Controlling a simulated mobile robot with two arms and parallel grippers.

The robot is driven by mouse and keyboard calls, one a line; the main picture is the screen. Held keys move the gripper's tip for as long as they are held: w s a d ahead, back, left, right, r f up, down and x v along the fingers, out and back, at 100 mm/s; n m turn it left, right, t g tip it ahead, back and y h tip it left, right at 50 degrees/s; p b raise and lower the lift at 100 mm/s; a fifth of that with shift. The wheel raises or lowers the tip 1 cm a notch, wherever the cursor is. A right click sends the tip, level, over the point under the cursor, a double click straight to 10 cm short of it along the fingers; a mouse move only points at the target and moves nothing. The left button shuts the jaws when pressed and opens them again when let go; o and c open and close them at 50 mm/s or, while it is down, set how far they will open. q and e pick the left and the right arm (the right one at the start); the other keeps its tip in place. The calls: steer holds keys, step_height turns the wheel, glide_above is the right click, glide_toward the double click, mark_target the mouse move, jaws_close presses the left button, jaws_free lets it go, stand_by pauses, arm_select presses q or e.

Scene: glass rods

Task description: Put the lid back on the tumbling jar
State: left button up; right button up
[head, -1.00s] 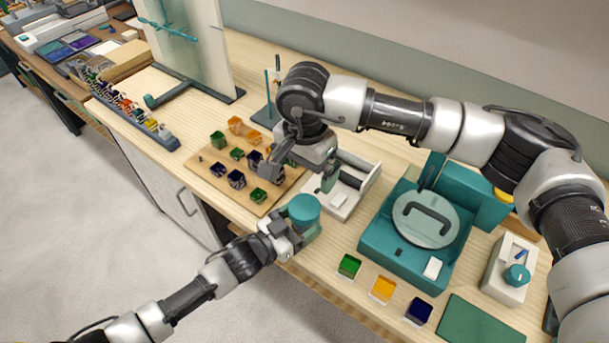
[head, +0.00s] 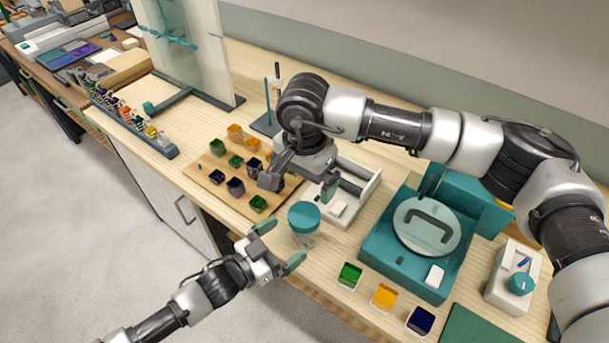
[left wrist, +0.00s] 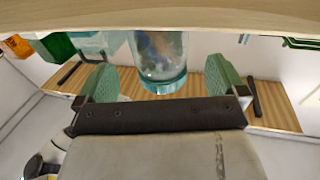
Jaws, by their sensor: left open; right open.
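The clear glass jar (head: 307,240) stands upright on the wooden bench near its front edge. The teal lid (head: 304,215) sits on top of it; I cannot tell how tightly it is seated. My left gripper (head: 280,244) is open just to the lower left of the jar, its fingers spread and pointing at it. In the left wrist view the jar's glass (left wrist: 160,58) shows beyond and between the two green finger pads, with coloured bits seen in or through it. My right gripper (head: 300,190) is open and empty above the bench, behind the jar.
A board (head: 212,186) with small coloured glass blocks lies left of the jar. A white roller stand (head: 365,190) is behind it. A teal machine (head: 385,252) with a round disc lid stands at right. Coloured cups (head: 349,276) line the front edge.

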arm_select(q)
steer(key=v, duration=0.5)
steer(key=shift+s+a+b, duration=0.2)
steer(key=shift+a+b, duration=0.05)
steer(key=shift+b, duration=0.15)
